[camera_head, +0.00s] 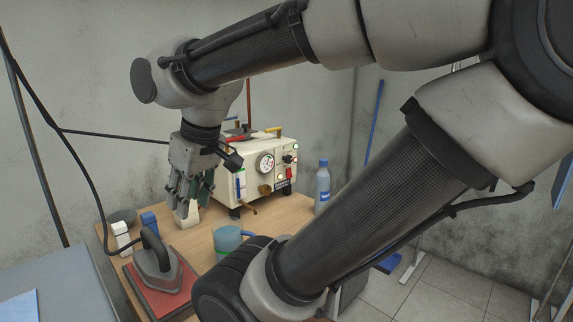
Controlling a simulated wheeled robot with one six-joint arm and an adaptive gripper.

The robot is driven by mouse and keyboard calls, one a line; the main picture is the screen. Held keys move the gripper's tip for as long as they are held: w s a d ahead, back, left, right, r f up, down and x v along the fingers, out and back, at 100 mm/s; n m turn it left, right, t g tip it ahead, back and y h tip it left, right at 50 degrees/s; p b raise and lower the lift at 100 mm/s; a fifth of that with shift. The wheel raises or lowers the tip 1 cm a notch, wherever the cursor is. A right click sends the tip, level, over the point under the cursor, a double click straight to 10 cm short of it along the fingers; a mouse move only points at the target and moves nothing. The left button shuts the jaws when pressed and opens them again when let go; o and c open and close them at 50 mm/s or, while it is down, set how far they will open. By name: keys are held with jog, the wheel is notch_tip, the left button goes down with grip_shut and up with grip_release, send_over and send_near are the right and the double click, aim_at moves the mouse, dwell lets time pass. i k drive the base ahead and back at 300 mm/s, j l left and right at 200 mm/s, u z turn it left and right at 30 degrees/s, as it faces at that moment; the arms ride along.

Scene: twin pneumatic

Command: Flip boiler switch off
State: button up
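The boiler (252,178) is a cream metal box at the back of the wooden table. Its front has a round dial gauge (265,163), a black knob (288,159) and a small red switch (289,172) towards the right. The switch's position is too small to read. My gripper (186,210) points down over the table, left of the boiler and apart from the switch. A pale block-like thing (187,216) shows at its fingertips. I cannot tell whether it is between the fingers or behind them, nor how far the fingers are apart.
An iron (154,258) rests on a red pad (165,291) at the table's front left. A dark cable hangs at the left. My arm hides the table's right front.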

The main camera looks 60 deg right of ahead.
aim_at(288, 171)
jog(key=z, duration=1.7)
